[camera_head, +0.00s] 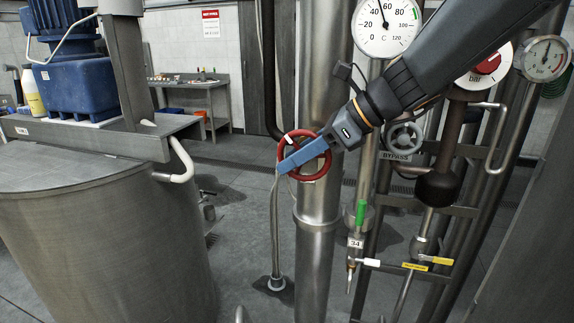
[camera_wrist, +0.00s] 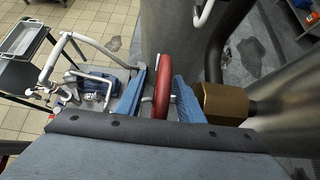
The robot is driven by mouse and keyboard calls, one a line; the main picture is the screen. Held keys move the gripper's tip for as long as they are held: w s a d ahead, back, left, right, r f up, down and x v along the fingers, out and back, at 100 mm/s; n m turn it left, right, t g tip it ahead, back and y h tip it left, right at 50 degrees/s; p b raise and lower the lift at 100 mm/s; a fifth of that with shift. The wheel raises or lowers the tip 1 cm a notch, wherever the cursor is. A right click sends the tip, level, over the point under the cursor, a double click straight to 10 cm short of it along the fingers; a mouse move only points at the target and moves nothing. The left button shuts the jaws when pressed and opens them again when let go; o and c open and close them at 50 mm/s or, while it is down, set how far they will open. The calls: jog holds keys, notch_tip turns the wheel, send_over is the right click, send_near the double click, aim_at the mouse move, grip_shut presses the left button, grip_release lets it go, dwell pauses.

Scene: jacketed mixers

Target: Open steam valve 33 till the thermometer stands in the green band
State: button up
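A red handwheel (camera_head: 299,133) sits on a valve at the upright steel pipe; I see no number 33 on it. My gripper (camera_head: 285,167) reaches across the wheel from the upper right, with its blue fingers over it. In the wrist view the red rim (camera_wrist: 162,84) stands between my two fingers (camera_wrist: 160,90). A gap shows between rim and left finger; the right finger is closer, contact unclear. The thermometer (camera_head: 386,38) is a white dial marked in C, its top cut off. Its needle points up and slightly left, apart from the green band on the right.
A green-handled valve (camera_head: 361,212) is above tag 34 (camera_head: 355,243). A yellow lever (camera_head: 436,260) is lower right. A large steel vessel (camera_head: 100,235) fills the left.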

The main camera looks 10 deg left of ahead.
jog(key=shift+b+v, duration=0.55)
jog(key=shift+v, duration=2)
